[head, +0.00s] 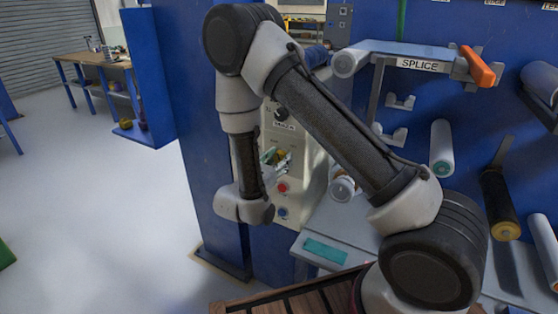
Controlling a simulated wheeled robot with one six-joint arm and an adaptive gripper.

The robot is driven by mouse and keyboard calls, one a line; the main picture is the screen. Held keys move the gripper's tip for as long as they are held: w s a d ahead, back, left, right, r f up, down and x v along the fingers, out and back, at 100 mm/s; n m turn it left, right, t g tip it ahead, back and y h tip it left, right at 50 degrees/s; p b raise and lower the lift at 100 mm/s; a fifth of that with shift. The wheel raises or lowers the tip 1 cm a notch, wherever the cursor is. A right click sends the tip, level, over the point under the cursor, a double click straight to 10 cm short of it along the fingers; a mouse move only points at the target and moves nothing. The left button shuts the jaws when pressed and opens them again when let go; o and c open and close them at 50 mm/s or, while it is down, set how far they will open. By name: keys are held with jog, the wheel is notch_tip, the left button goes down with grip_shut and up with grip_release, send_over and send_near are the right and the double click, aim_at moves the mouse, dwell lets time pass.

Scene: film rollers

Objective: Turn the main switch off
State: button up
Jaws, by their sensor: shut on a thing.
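A pale control panel (298,154) stands upright in the middle of the head view, partly behind my arm. It has a dark round knob (281,115) at the top with a small label under it that I cannot read for sure. Lower down are a red button (282,188) and a blue button (283,211). My gripper (277,158) is at the panel's face, between the dark knob and the red button. It is shut on a small part there with some yellow and green showing. The fingers mostly hide that part, so I cannot tell whether it is the main switch or how it is turned.
A grey ledge with a teal pad (325,251) juts out below the panel. A splice table (408,55) with an orange handle (477,67) is at upper right. Several rollers line the blue wall at right. Open floor (90,220) lies at left.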

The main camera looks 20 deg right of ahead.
jog(key=shift+n, duration=2.1)
jog(key=o, duration=1)
jog(key=shift+a, duration=0.15)
jog(key=v, duration=1.2)
